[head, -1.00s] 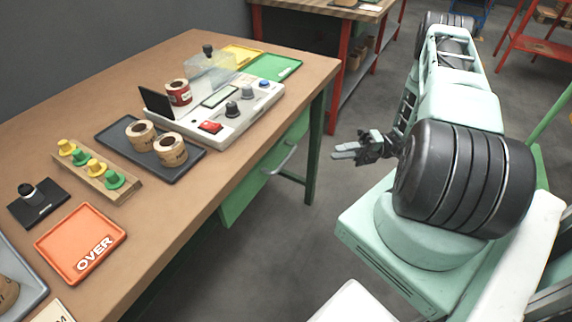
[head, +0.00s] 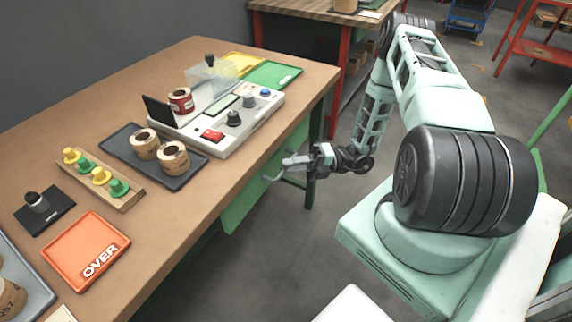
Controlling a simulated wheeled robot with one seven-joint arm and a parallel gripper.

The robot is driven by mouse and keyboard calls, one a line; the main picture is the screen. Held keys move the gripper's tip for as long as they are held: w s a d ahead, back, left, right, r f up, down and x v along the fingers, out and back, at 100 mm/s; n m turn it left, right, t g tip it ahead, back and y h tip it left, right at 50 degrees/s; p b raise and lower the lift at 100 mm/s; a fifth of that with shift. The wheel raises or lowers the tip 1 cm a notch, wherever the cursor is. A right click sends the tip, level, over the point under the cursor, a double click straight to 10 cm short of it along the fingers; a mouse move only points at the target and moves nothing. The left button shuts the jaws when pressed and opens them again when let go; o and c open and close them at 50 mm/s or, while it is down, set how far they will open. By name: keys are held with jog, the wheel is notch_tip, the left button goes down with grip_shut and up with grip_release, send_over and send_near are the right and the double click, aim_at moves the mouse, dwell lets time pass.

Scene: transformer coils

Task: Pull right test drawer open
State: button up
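The green drawer front (head: 240,200) is under the right side of the brown workbench, and it looks closed. Its pale bar handle (head: 270,179) shows in the head view, with its far part crowded by my gripper. My gripper (head: 288,165) is right at the handle, with its fingers pointing left toward the drawer front. I cannot tell whether the fingers touch the handle or are around it, or how far apart they are.
The workbench (head: 190,215) carries a white test device (head: 225,130), a dark tray (head: 185,178) with two coils, a wooden peg rack (head: 125,200) and an orange OVER tray (head: 75,262). Grey floor (head: 285,250) is open beside the drawer.

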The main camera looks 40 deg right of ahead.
jog(key=shift+x, duration=0.85)
jog(key=shift+c, duration=0.3)
grip_shut()
jog(key=shift+s, duration=0.1)
jog(key=s+d, duration=0.5)
jog(key=s, duration=0.8)
jog(key=s+d, duration=0.5)
jog(key=s, duration=0.9)
jog(key=shift+o, duration=0.3)
grip_release()
